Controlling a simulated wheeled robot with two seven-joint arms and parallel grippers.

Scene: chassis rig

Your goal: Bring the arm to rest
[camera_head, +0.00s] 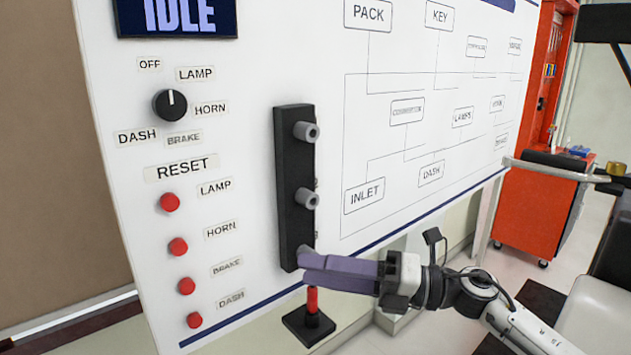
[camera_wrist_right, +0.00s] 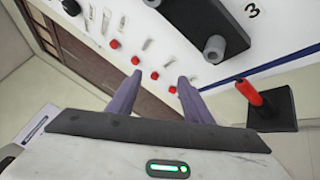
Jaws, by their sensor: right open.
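My right gripper (camera_head: 304,262) is open in the head view, with its purple fingers level in front of the foot of a black strip (camera_head: 294,225) on the white panel. In the right wrist view the two fingers (camera_wrist_right: 160,78) stand apart with nothing between them. My right arm (camera_head: 490,300) reaches in from the lower right. A red handle (camera_head: 312,300) on a black square base stands just below the fingers; it also shows to the right of them in the wrist view (camera_wrist_right: 250,94). My left gripper is not in view.
The white panel (camera_head: 240,160) carries a black knob (camera_head: 170,105), red reset buttons (camera_head: 178,247) and a line diagram. A red cabinet (camera_head: 540,205) stands at the right, with a white-grey seat-like surface (camera_head: 590,310) nearer.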

